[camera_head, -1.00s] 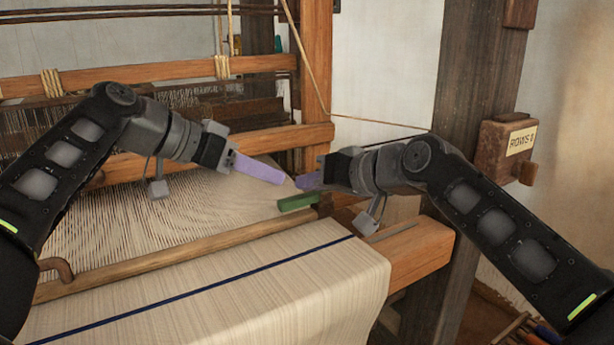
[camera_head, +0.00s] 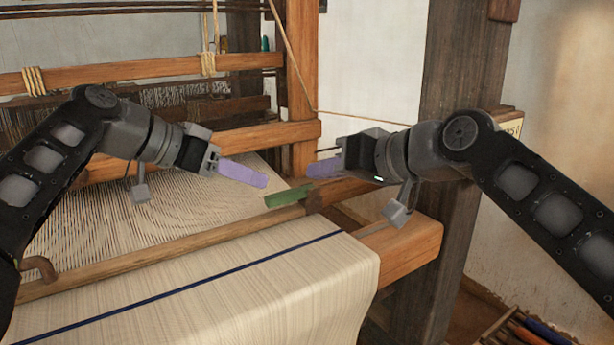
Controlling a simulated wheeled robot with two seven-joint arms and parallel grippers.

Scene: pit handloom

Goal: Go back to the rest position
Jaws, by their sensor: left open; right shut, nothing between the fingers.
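My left gripper (camera_head: 243,173) is over the cream warp threads on the left side, its lilac fingers pointing right and slightly down. It is open and holds nothing. My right gripper (camera_head: 322,168) is above the right end of the breast beam, its lilac fingers pointing left. It is shut with nothing between the fingers. A green piece (camera_head: 289,197) lies below the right gripper, near the beam's right end, apart from both grippers. The warp (camera_head: 120,212) stretches behind the beam. The woven cloth (camera_head: 225,285) with a dark blue stripe drapes over the front.
The wooden loom frame stands around the warp, with an upright post (camera_head: 301,60) behind the grippers. A dark thick post (camera_head: 452,90) stands behind my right arm. A wooden box with a label (camera_head: 508,127) is partly hidden by that arm. Several rods (camera_head: 530,328) lie at the lower right.

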